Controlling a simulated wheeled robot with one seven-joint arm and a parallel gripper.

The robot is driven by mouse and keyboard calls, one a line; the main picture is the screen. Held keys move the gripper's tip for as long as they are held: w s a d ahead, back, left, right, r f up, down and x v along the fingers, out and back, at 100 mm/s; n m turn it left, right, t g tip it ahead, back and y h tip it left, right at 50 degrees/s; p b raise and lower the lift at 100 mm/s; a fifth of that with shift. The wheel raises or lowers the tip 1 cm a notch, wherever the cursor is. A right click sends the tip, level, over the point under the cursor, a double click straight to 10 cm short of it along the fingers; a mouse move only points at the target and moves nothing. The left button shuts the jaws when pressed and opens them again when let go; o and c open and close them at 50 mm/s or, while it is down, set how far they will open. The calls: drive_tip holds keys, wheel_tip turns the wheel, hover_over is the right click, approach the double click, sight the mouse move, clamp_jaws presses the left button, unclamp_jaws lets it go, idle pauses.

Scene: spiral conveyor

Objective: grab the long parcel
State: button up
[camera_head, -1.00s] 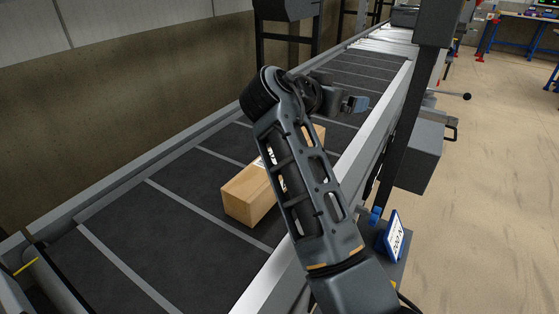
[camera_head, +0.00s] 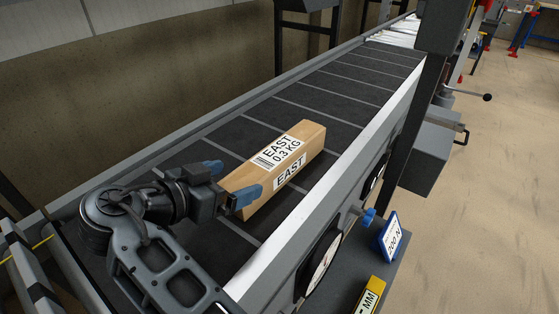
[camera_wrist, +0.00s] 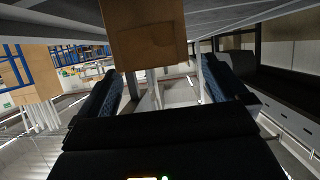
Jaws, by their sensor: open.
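The long parcel (camera_head: 306,140) is a tan cardboard box lying lengthwise on the dark belt, with white labels reading EAST and 0.3 KG. My gripper (camera_head: 230,181) is open at its near left end, with one blue fingertip toward each side of that end. In the wrist view, the parcel's plain end face (camera_wrist: 148,45) shows at the top, ahead of my open gripper (camera_wrist: 165,85) and across the gap between its fingers. I cannot tell whether a finger touches the box.
The belt (camera_head: 345,92) is clear beyond the parcel. A raised metal side rail (camera_head: 340,160) runs along its right, and a concrete wall (camera_head: 170,90) stands behind. A dark post (camera_head: 425,120) rises at the right, near a blue-edged 200 N sign (camera_head: 391,237).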

sight(249, 175)
drive_tip(key=p+x, duration=0.1)
drive_tip(key=x, duration=0.2)
drive_tip(key=shift+w+d, duration=0.15)
drive_tip(key=shift+d, duration=0.25)
drive_tip(key=shift+w+d+f, duration=0.35)
drive_tip(key=shift+w, duration=0.1)
drive_tip(key=shift+c, duration=0.3)
drive_tip(key=shift+r, duration=0.1)
drive_tip(key=c, duration=1.2)
